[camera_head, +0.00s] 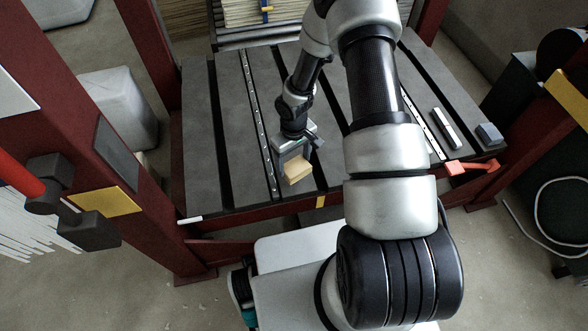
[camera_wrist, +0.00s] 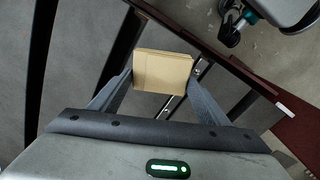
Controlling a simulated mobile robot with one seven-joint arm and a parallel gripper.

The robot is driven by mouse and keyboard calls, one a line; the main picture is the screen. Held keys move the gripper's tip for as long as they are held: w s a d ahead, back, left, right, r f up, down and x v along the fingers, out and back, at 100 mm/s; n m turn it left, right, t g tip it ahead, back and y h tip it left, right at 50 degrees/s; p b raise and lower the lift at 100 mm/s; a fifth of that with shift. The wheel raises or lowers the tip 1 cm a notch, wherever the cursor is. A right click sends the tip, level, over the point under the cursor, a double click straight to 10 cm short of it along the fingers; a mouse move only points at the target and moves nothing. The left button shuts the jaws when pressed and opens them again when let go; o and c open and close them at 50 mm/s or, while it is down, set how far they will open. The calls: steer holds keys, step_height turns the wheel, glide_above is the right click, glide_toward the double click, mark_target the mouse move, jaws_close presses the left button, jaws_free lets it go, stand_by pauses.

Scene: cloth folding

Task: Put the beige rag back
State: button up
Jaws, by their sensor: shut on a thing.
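The beige rag (camera_head: 298,170) is a small folded block between the fingers of my gripper (camera_head: 291,157). In the wrist view the rag (camera_wrist: 162,72) shows as a flat, roughly square piece, and my gripper (camera_wrist: 160,82) is shut on it with one finger at each side. In the head view the rag appears over the front part of the grey slotted table (camera_head: 220,150). I cannot tell exactly how high above the surface it is.
A metal bar (camera_head: 445,128), a small grey block (camera_head: 488,134) and an orange-red clamp-like piece (camera_head: 470,167) are at the table's right. Red posts (camera_head: 150,50) flank the table. Boards (camera_head: 245,12) are stacked behind. The table's left half is largely clear.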

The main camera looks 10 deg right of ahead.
mark_target(294, 163)
steer(key=shift+f+b, duration=0.55)
steer(key=shift+f, duration=1.4)
steer(key=shift+f, duration=0.15)
steer(key=o, duration=1)
